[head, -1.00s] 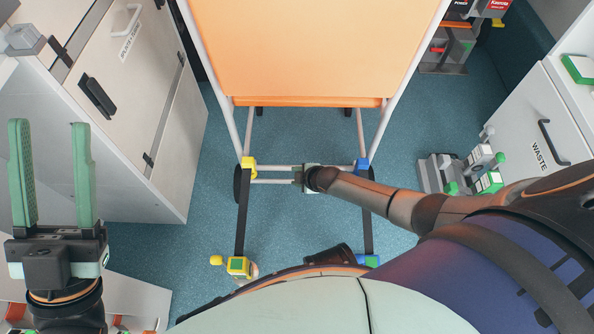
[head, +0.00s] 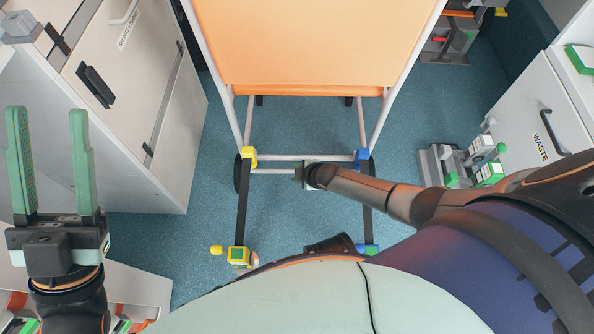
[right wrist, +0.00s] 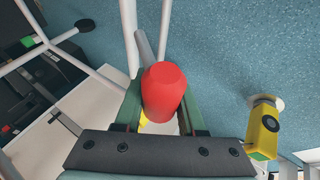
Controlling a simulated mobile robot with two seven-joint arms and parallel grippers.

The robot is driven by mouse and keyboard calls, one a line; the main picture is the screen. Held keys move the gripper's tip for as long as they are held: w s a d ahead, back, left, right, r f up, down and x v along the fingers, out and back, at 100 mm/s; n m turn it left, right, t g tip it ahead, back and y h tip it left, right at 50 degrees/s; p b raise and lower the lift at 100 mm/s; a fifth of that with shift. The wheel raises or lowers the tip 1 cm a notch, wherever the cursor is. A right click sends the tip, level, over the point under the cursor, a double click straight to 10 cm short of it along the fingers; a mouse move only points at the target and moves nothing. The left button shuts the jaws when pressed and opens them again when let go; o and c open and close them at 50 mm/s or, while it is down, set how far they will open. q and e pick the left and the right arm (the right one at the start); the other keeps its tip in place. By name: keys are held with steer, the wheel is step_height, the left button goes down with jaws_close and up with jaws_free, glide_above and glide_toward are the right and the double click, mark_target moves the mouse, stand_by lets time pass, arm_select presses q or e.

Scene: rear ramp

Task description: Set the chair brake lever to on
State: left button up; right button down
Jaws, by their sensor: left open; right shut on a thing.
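The chair (head: 310,40) is orange with a pale tube frame, in the upper middle of the head view. In the right wrist view, a red knob (right wrist: 164,92) on a grey rod, seemingly the brake lever, lies between the green fingers of my right gripper (right wrist: 163,85), which is shut on it. In the head view my right gripper (head: 305,174) is low behind the chair, by its rear cross-tubes; the knob is hidden there. I cannot read the lever's on or off setting. My left gripper (head: 46,160) is open and empty at the left, away from the chair.
Dark straps run from the chair frame to a yellow floor anchor (head: 239,257) and a blue-green one (head: 367,249). A white cabinet (head: 140,100) stands left, a WASTE cabinet (head: 530,120) right. A grey rack with bottles (head: 437,153) stands before it. Blue floor lies between.

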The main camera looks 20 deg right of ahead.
steer(key=shift+d, duration=0.1)
steer(key=c, duration=0.5)
jaws_free()
arm_select(q)
step_height(320, 180, up, 10)
steer(key=a+m+p, duration=0.1)
steer(key=p, duration=0.8)
steer(key=shift+s+f+t, duration=0.2)
steer(key=shift+f+t, duration=0.05)
steer(key=shift+t, duration=0.05)
arm_select(e)
steer(key=v, duration=1.2)
steer(key=shift+r, duration=0.2)
steer(key=shift+s, duration=0.1)
